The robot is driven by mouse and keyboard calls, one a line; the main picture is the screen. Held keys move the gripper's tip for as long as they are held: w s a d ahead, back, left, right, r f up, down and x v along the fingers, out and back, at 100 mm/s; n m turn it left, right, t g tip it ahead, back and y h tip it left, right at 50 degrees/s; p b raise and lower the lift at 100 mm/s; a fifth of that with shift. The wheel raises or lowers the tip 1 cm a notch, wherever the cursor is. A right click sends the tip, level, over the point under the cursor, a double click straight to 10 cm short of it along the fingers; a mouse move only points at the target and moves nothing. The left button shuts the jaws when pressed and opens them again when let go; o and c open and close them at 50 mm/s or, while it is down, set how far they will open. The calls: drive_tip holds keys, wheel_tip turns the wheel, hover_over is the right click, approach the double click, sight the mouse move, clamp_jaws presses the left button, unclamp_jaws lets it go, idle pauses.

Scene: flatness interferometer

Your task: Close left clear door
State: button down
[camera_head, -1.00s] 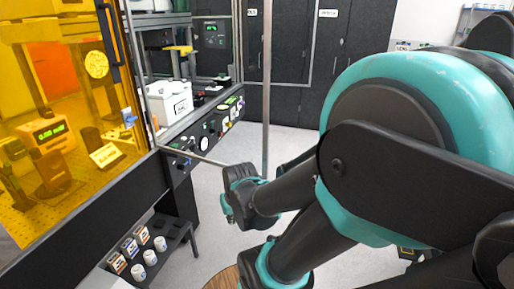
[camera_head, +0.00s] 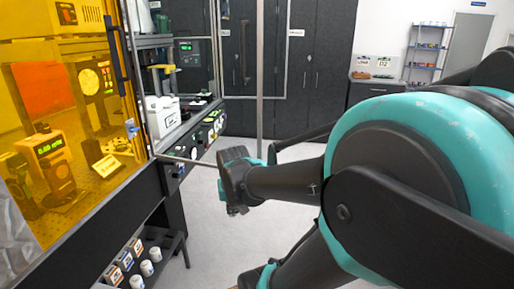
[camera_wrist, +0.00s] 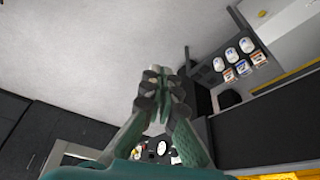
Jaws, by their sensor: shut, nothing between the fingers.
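A clear door with a thin metal frame stands swung out from the dark instrument cabinet in the head view. Its upright edge post (camera_head: 260,75) rises beyond my arm, and its bottom rail (camera_head: 192,160) runs from the cabinet toward my gripper. The pane is see-through, so its extent is hard to tell. My gripper (camera_wrist: 162,92) is shut and empty in the wrist view, above the floor. In the head view my wrist overlaps the end of the bottom rail; I cannot tell whether they touch.
An amber panel (camera_head: 40,110) with a dark handle (camera_head: 115,48) covers the left bay. A control panel with knobs (camera_head: 208,128) lies behind the clear door. A low shelf with jars (camera_head: 147,268) stands below. Grey floor (camera_head: 215,240) is free around my arm. Dark lockers (camera_head: 318,60) stand behind.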

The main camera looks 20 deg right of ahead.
drive_tip(key=d+r+m+h, duration=0.1)
drive_tip(key=d+r+m, duration=0.2)
drive_tip(key=r, duration=1.1)
drive_tip(key=d+r+m+h, duration=0.1)
drive_tip(key=d+r+m, duration=0.2)
drive_tip(key=r, duration=1.1)
drive_tip(key=w+d+f, duration=0.5)
drive_tip(key=w+f, duration=0.1)
drive_tip(key=f, duration=0.3)
drive_tip(key=shift+w+g, duration=0.15)
drive_tip(key=shift+g, duration=0.25)
drive_tip(key=shift+d, duration=0.15)
